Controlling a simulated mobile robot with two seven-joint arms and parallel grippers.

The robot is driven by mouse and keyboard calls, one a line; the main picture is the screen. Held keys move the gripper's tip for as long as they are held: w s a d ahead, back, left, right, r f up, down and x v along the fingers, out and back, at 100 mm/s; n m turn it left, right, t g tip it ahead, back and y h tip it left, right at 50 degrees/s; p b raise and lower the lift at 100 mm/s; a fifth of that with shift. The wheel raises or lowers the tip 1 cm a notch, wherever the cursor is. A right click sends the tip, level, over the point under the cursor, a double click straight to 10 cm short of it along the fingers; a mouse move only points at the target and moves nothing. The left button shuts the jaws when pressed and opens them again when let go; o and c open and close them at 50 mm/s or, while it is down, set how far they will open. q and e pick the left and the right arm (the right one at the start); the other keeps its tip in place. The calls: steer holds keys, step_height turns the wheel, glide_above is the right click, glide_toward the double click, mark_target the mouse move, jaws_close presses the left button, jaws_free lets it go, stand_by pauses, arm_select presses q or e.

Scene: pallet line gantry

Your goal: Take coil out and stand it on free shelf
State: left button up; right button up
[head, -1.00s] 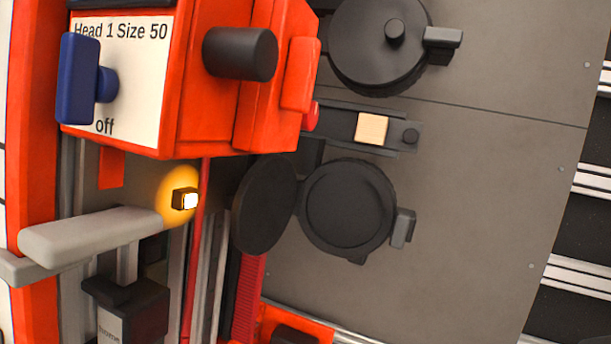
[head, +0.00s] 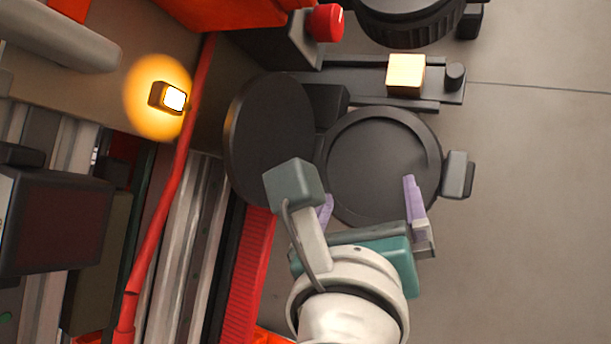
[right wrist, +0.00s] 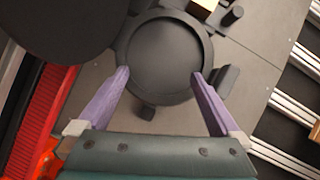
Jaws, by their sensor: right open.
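A round black holder (head: 378,165) is mounted on the grey panel, with its black disc-shaped lid (head: 268,138) swung open to the left. It also shows in the right wrist view (right wrist: 165,55). Its inside looks dark and flat; I cannot make out a separate coil in it. My right gripper (head: 368,192) is open, its purple fingers pointing at the holder. In the right wrist view, the fingertips of my right gripper (right wrist: 160,73) lie over the holder's left and right edges; I cannot tell whether they touch. No free shelf is recognisable. My left gripper is not in view.
A grey latch (head: 457,175) juts from the holder's right side. Above it a dark bar carries a tan block (head: 406,75). A second black round unit (head: 405,15) and a red knob (head: 326,22) are at the top. A red cable (head: 170,190) runs at left. The panel's right side is clear.

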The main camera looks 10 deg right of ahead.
mark_target(376, 170)
steer(key=b+x, duration=0.1)
steer(key=x, duration=0.2)
steer(key=shift+w+d+f, duration=0.1)
steer(key=shift+w+d, duration=0.1)
steer(key=shift+w, duration=0.15)
steer(key=b+x, duration=0.1)
steer(key=x, duration=0.1)
steer(key=b+x, duration=0.2)
steer(key=x, duration=0.1)
steer(key=shift+d, duration=0.3)
steer(key=shift+w+d, duration=0.1)
steer(key=shift+c, duration=1.4)
steer(key=c, duration=1)
steer(key=shift+r, duration=0.25)
jaws_close()
